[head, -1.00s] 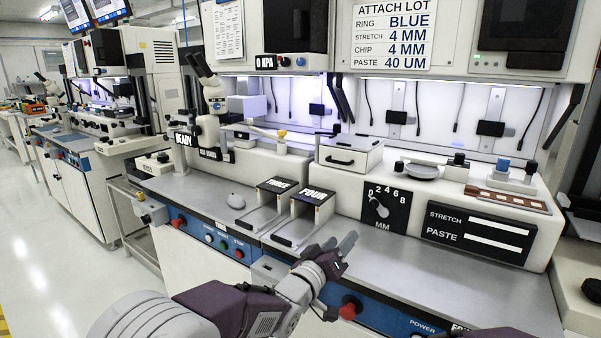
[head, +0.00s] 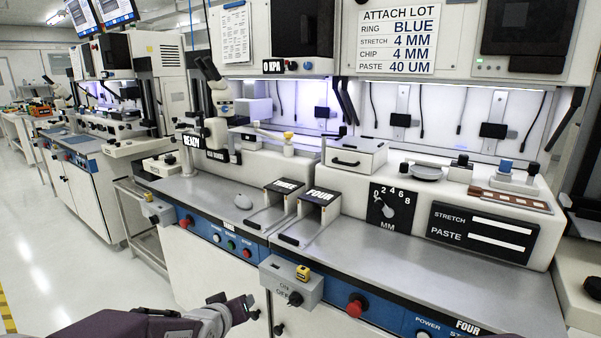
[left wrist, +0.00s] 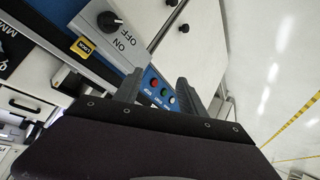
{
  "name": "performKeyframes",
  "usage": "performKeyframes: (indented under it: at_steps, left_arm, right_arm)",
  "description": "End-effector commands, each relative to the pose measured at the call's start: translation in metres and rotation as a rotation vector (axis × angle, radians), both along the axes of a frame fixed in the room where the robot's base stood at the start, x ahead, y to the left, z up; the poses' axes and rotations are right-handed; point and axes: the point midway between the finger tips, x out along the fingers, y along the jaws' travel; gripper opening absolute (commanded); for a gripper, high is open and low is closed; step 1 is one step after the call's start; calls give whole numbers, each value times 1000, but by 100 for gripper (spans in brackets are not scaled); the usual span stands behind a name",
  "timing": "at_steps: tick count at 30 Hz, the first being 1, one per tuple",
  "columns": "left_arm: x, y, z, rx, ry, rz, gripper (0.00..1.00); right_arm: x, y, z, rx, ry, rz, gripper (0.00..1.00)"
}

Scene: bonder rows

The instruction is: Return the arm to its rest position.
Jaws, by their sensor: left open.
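My left arm comes in at the bottom left of the head view. Its gripper (head: 236,304) is low in front of the bench's white cabinet front, empty, below and to the left of the grey ON/OFF switch box (head: 291,280). In the left wrist view, the two fingers of this gripper (left wrist: 158,88) stand apart with nothing between them. Beyond them are the blue button panel (left wrist: 158,90) and the switch box with its black knob (left wrist: 110,22). My right gripper is not in view.
A red stop knob (head: 355,306) sticks out of the blue front panel right of the switch box. The floor (head: 60,250) at the left is clear.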

Motion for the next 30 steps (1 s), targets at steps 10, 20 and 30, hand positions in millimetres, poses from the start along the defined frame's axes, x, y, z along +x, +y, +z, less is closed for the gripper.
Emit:
performKeyframes:
  at_steps: [10,20,30]
  left_arm:
    - [-177,26,-112,187,677,-172,48]
    - [-213,25,-24,238,812,-305,48]
    - [-212,25,108,237,811,-303,48]
  right_arm:
    - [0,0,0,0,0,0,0]
    - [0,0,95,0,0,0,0]
    - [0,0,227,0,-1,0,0]
